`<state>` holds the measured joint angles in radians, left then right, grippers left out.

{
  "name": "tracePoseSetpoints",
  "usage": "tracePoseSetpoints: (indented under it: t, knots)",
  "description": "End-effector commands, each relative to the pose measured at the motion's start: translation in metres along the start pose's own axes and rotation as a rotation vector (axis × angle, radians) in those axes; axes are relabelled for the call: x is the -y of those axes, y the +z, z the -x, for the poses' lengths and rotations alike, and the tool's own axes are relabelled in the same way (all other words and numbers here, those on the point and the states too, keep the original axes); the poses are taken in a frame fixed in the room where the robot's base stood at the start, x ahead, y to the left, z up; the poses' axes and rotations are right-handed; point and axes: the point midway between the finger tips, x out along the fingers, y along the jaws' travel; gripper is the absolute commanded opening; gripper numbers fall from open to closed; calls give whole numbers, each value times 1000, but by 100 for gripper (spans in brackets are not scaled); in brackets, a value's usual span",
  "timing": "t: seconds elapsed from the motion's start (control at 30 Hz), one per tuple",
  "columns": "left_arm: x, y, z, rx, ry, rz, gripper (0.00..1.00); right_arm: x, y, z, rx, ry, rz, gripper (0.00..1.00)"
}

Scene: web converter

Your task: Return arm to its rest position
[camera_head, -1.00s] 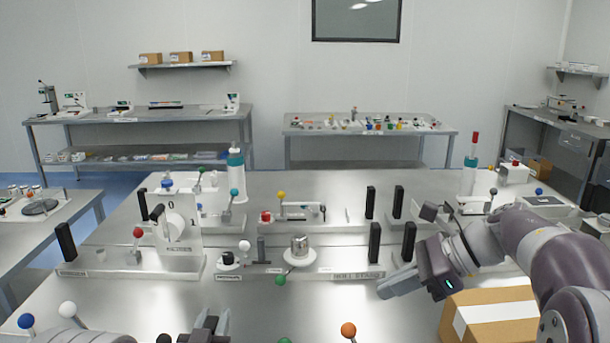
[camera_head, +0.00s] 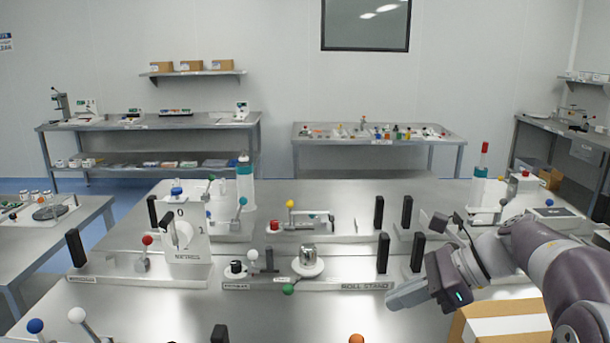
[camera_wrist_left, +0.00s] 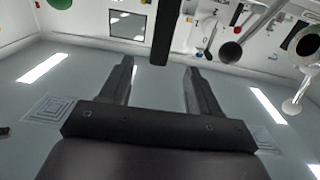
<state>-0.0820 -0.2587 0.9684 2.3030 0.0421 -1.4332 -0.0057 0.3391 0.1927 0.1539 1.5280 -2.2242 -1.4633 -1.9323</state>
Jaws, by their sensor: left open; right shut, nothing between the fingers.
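My right gripper (camera_head: 408,296) is in the head view, in front of the roll stand station. It is shut and empty, at the end of my right arm, which comes in from the right. My left gripper is not clearly seen in the head view. In the left wrist view my left gripper (camera_wrist_left: 160,70) shows two dark fingers, apart, with nothing held between them. That view faces a pale surface with bright light strips and shows parts of the room upside down along its top edge.
The steel table (camera_head: 300,320) carries the roll stand base (camera_head: 310,284), a white numbered unit (camera_head: 187,240) and several black upright posts. A cardboard box (camera_head: 500,322) is under my right arm.

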Motion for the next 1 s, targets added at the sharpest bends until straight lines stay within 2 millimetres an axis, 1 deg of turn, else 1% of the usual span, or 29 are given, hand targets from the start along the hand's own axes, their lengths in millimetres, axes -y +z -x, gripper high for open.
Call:
tracePoseSetpoints:
  t: [0.03,0.1,0.2,0.47,0.53,0.57,0.63,0.67,0.7,0.73,0.77,0.8,0.83,0.87,0.9,0.93,0.97,1.0]
  knots:
    - [0,0,8,0,0,0,62,0,0,0,0,0,0,0]
    - [0,0,17,1,0,0,62,0,0,0,0,0,0,0]
    - [0,0,24,0,0,0,62,0,0,0,0,0,0,0]
    - [0,0,24,1,0,0,62,0,0,0,1,-1,-1,0]
    - [0,2,22,24,0,0,62,4,6,-3,26,-28,-43,0]
    - [0,3,20,49,-1,1,62,9,12,-6,54,-59,-90,0]
    - [1,11,14,159,-2,2,62,30,32,-14,179,-181,-312,0]
    - [1,16,12,226,-2,3,62,42,41,-17,256,-250,-461,0]
    - [2,24,11,332,-2,4,62,60,47,-18,379,-344,-715,0]
    - [2,30,12,418,-3,5,62,72,46,-17,480,-415,-938,0]
    - [3,37,15,512,-4,6,62,82,37,-15,586,-483,-1186,0]
    - [4,45,22,636,-5,8,62,87,15,-12,724,-568,-1531,0]
    - [5,50,29,731,-6,9,62,84,-9,-12,823,-631,-1798,0]
    - [5,54,38,825,-7,10,62,73,-36,-14,918,-695,-2070,0]
    - [6,57,51,940,-8,11,62,50,-71,-18,1034,-785,-2402,0]
    - [7,59,60,1013,-8,12,62,30,-94,-23,1104,-852,-2613,0]
    - [7,60,69,1077,-9,12,62,8,-113,-28,-1147,906,2755,0]
    - [8,60,80,1153,-10,13,62,-22,-133,-34,-1043,858,2542,0]
